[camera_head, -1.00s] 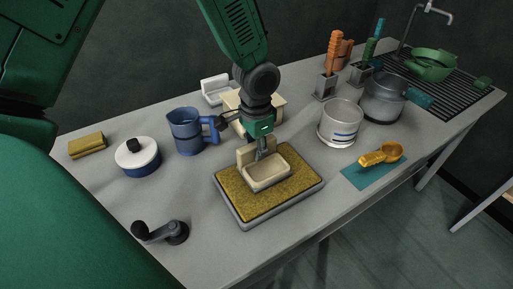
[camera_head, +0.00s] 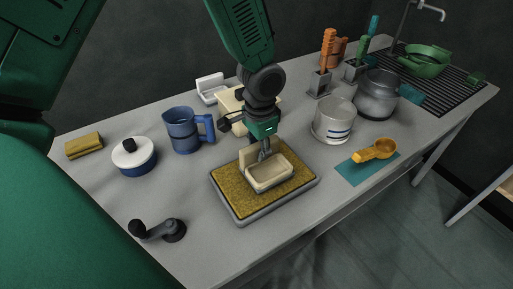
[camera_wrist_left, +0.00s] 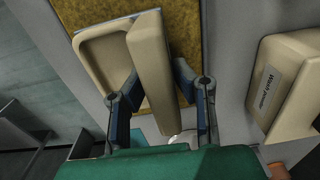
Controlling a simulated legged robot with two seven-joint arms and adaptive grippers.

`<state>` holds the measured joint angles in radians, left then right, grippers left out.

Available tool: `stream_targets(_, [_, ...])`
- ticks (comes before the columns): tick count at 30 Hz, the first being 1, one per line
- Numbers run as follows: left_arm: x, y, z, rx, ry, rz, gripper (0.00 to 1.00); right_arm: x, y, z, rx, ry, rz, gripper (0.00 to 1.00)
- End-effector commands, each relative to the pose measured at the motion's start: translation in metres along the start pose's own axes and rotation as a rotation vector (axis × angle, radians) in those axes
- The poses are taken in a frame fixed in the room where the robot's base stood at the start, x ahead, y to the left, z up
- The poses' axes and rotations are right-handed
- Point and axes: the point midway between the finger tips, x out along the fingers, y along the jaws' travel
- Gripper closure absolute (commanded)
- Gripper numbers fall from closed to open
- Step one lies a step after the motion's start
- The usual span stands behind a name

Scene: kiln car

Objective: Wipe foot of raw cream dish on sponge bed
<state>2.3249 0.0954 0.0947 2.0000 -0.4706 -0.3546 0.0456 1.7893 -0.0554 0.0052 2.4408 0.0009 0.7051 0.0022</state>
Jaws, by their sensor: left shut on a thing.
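The raw cream dish (camera_head: 269,178), a shallow rectangular tray with a taller block at its back, sits on or just over the yellow sponge bed (camera_head: 233,184). I cannot tell whether its foot touches the sponge. My left gripper (camera_head: 264,152) comes down from above and is shut on the dish's tall block. In the left wrist view the two fingers (camera_wrist_left: 165,95) stand on either side of this block (camera_wrist_left: 150,65), with the dish's hollow (camera_wrist_left: 100,58) to the left and the sponge bed (camera_wrist_left: 185,20) behind. The dish's underside is hidden. My right gripper is not in view.
A black crank (camera_head: 165,230) is at front left.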

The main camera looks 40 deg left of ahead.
Motion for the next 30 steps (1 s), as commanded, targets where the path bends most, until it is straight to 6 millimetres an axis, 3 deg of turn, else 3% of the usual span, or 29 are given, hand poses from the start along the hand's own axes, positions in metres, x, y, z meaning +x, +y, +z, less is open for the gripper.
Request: stream_targets(30, [0.012,-0.001,0.000,0.001,0.002,0.000,1.00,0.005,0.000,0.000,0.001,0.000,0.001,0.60])
